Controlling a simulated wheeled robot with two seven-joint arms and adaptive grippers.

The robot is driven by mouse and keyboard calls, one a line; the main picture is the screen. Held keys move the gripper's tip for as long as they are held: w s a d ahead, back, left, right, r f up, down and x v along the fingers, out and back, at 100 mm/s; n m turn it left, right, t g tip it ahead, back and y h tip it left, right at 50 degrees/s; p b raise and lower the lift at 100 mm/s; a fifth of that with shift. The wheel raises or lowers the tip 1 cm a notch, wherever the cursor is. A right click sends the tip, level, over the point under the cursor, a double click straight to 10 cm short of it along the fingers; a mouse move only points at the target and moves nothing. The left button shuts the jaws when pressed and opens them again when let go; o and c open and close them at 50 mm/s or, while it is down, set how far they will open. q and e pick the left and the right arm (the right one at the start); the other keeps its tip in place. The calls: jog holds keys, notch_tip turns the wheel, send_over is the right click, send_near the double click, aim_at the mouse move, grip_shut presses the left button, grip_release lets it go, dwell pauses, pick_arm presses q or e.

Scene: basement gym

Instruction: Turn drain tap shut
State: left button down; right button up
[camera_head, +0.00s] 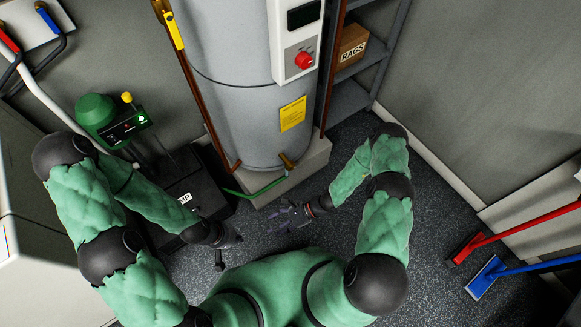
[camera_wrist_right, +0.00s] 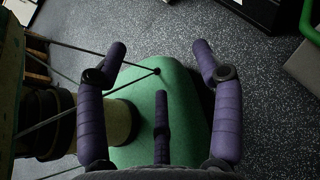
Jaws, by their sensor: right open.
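The drain tap (camera_head: 287,161) is a small brass fitting low on the front of the grey water tank (camera_head: 225,80), with a green hose (camera_head: 258,191) running from it. Its exact handle angle is too small to tell. My right gripper (camera_head: 287,217) is near the floor in front of the tank's plinth, below the tap in the picture and apart from it. In the right wrist view its purple fingers (camera_wrist_right: 159,62) are spread and empty, with my own green body behind. My left gripper (camera_head: 228,242) hangs beside the black box; its finger opening is unclear.
A black box (camera_head: 190,192) stands left of the plinth (camera_head: 308,158), beside a green pump-like unit (camera_head: 97,112). A shelf with a RAGS box (camera_head: 350,47) is behind right. Speckled floor is clear between.

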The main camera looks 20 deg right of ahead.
jog(key=w+d+f+m+t+y, duration=0.1)
jog(key=w+d+f+m+t, duration=0.15)
jog(key=w+m+t, duration=0.45)
jog(key=m+t+h+b, duration=0.2)
jog(key=m+t+h, duration=0.55)
jog(key=t, duration=0.25)
send_near(292, 168)
jog(key=b+x, duration=0.2)
jog(key=x, duration=0.8)
jog(key=shift+w+f+b, duration=0.1)
jog(key=shift+w+b, duration=0.05)
jog(key=shift+b, duration=0.15)
jog(key=shift+w+a, duration=0.15)
jog(key=shift+w, duration=0.4)
jog(key=c, duration=1.1)
